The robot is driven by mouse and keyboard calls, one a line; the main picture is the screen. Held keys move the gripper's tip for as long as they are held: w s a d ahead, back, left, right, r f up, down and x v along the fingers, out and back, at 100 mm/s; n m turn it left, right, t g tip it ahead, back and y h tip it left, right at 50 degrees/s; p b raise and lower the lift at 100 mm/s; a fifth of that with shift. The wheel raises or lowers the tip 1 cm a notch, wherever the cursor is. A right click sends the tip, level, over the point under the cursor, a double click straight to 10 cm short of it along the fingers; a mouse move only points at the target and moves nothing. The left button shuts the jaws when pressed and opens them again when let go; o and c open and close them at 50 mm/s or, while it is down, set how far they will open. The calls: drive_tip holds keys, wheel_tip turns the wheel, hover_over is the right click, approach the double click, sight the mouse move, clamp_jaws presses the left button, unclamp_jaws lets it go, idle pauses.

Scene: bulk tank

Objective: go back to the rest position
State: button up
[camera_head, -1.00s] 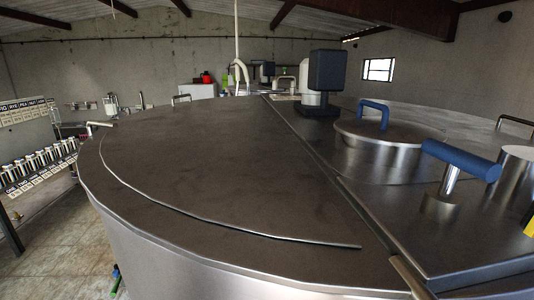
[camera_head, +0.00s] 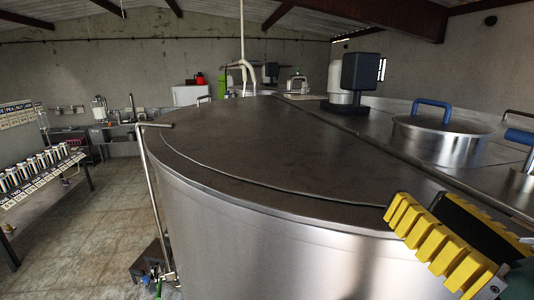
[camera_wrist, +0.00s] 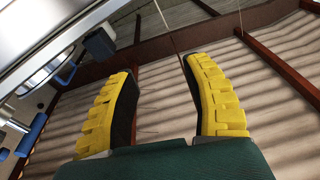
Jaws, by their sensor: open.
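My gripper (camera_head: 422,207) is at the lower right of the head view, in front of the near side of the large steel tank (camera_head: 265,240). In the wrist view, its two yellow ridged fingers (camera_wrist: 157,65) with dark inner faces stand apart. Nothing is between them. The wrist view looks up past the fingers to the roof (camera_wrist: 265,60). My gripper appears clear of the tank, though the exact gap cannot be told.
A lid with a blue handle (camera_head: 440,140) and a dark boxy unit (camera_head: 361,72) stand on the tank top. A rack of bottles (camera_head: 40,175) is at the left. A bent metal pipe (camera_head: 146,190) stands by the tank's left side. Tiled floor (camera_head: 90,235) is open between.

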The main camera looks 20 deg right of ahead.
drive_tip(key=w+a+f+n+t+y, duration=0.15)
drive_tip(key=a+f, duration=0.25)
drive_tip(key=a, duration=0.4)
drive_tip(key=w+a+f+n+t+h, duration=0.1)
drive_tip(key=w+a+f, duration=0.15)
drive_tip(key=a, duration=0.55)
wheel_tip(320, 180, up, 14)
drive_tip(key=s+p, duration=0.1)
drive_tip(key=p, duration=1.3)
drive_tip(key=shift+a+f, duration=0.15)
drive_tip(key=shift+a, duration=0.2)
drive_tip(key=shift+y, duration=0.25)
